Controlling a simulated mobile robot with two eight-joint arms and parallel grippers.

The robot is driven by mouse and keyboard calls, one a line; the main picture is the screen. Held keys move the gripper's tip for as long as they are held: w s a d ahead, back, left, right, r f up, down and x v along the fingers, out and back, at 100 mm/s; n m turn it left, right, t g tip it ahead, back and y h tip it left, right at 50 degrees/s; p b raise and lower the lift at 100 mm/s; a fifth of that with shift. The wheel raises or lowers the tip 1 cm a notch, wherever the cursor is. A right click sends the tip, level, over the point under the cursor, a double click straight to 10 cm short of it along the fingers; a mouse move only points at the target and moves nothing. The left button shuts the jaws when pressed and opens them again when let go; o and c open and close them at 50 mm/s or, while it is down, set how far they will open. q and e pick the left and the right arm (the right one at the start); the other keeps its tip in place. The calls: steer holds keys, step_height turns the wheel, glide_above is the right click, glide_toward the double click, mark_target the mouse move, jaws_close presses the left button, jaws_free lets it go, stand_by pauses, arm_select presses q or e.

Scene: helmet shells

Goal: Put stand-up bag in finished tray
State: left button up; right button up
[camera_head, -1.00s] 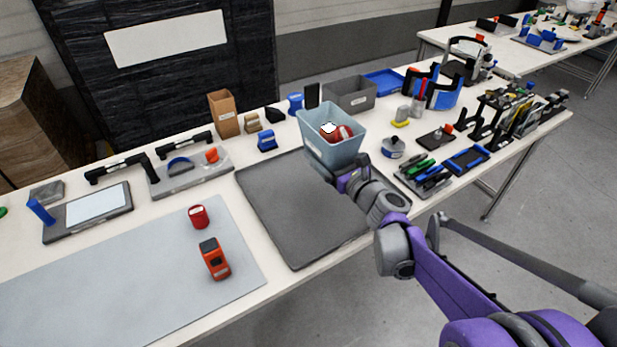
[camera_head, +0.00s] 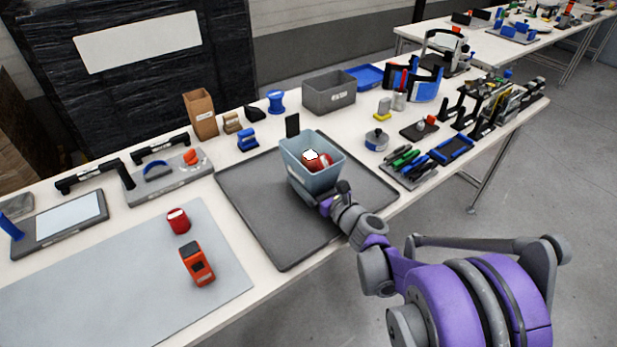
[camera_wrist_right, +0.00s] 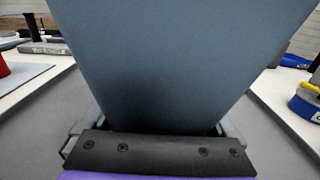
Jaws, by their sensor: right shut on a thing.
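A light blue-grey, open-topped, tapered container (camera_head: 298,172) stands upright over the dark grey flat tray (camera_head: 262,230). It is the likeliest stand-up bag, though no readable label confirms this. A red item and a white-topped item (camera_head: 311,156) show inside it. My right gripper (camera_head: 324,204) is shut on its near side. In the right wrist view the container's wall (camera_wrist_right: 175,60) fills the middle above the gripper (camera_wrist_right: 160,128). Whether its base touches the tray is hidden. A brown upright bag-like holder (camera_head: 201,117) stands at the back. My left gripper is not in view.
A grey labelled bin (camera_head: 330,94) and a blue tray (camera_head: 366,76) stand behind. A black upright block (camera_head: 292,125) is close behind the container. A pen tray (camera_head: 408,167) lies right. The dark tray's left part is clear. A red can (camera_head: 178,220) lies on the grey mat (camera_head: 110,290).

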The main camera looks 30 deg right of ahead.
steer(key=shift+f, duration=0.2)
steer(key=o, duration=1)
steer(key=shift+r, duration=0.2)
steer(key=shift+s, duration=0.25)
steer(key=s, duration=0.7)
steer(key=s+d, duration=0.1)
steer(key=s, duration=0.3)
steer(key=shift+s+p, duration=0.25)
steer(key=shift+p, duration=0.15)
